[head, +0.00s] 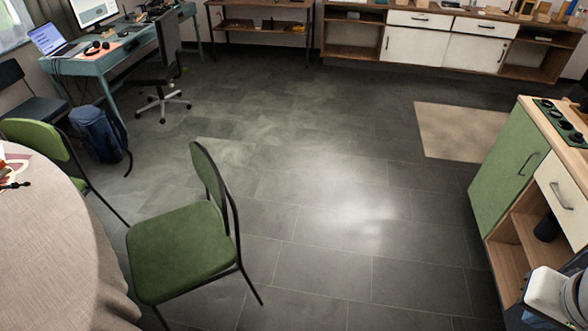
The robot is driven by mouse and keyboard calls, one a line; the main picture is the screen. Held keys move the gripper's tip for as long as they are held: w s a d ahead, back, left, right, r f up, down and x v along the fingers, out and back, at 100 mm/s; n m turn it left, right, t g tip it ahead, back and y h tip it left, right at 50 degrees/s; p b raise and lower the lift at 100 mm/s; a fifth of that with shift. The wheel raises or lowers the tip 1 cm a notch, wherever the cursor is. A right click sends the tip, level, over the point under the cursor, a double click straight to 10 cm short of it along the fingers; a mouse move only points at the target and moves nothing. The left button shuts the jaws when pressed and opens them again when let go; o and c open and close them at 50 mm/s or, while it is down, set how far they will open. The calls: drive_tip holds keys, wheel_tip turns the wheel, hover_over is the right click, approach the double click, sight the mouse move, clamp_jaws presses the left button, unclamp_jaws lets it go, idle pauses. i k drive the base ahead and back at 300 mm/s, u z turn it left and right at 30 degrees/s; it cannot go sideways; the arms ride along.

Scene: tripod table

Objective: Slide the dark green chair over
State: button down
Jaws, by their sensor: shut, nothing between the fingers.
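A dark green chair (181,252) with a thin black metal frame stands upright on the tiled floor, left of centre in the head view. Its seat faces left, toward the round table (50,240), and its backrest is on the right side. A second green chair (35,137) stands farther left, partly hidden by the table. A white and grey part of my arm shows at the bottom right corner, far from the chairs. My gripper's fingers are not visible.
A wooden kitchen unit (506,182) with a green door borders the right side. A beige mat (462,131) lies at right. The middle floor is clear.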

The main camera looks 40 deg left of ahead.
sight(172, 255)
drive_tip(key=u, duration=0.05)
drive_tip(key=i, duration=1.8)
drive_tip(key=u, duration=2.8)
drive_tip(key=i, duration=0.95)
drive_tip(key=z, duration=0.1)
